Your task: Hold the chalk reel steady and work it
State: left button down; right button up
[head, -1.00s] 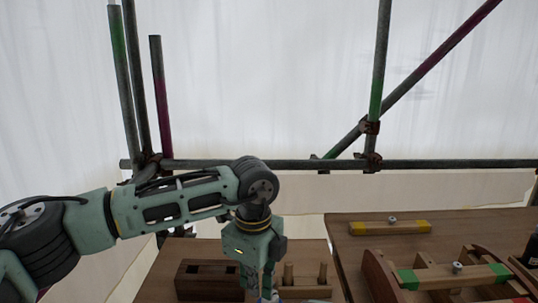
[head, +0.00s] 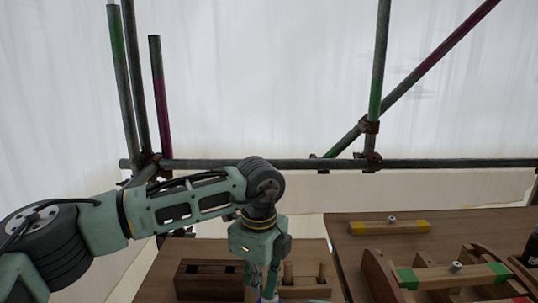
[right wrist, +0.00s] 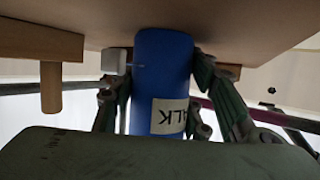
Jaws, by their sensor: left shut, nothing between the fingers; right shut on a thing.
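The chalk reel (right wrist: 165,75) is a blue rounded body with a white label, whose letters appear upside down in the right wrist view. My right gripper (right wrist: 160,95) is shut on it, with a finger on each side. In the head view my left gripper (head: 265,284) points down at the bottom edge, over the brown board. It is shut with nothing between its fingers; its tips are partly cut off by the frame. A small blue and white bit shows beside them at the edge. My right gripper is outside the head view.
A dark wooden block with slots (head: 209,280) and a pale wooden rack with upright pegs (head: 305,290) stand near my left gripper. On the right board are a yellow-ended bar (head: 390,228) and a curved wooden frame (head: 450,275). Scaffold tubes (head: 300,164) cross behind.

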pick_arm(q)
jog(key=shift+w+d, duration=0.35)
jog(key=shift+d, duration=0.05)
jog(key=shift+d+r, duration=0.1)
jog(key=shift+r, duration=0.05)
jog(key=shift+w, duration=0.15)
notch_tip(320, 180, up, 6)
jog(key=shift+w+a, duration=0.15)
jog(key=shift+a, duration=0.2)
dwell(0.7)
notch_tip(320, 180, down, 6)
jog(key=s+a, duration=0.1)
jog(key=s, duration=0.1)
jog(key=shift+s+a, duration=0.15)
jog(key=shift+s, duration=0.2)
dwell(0.5)
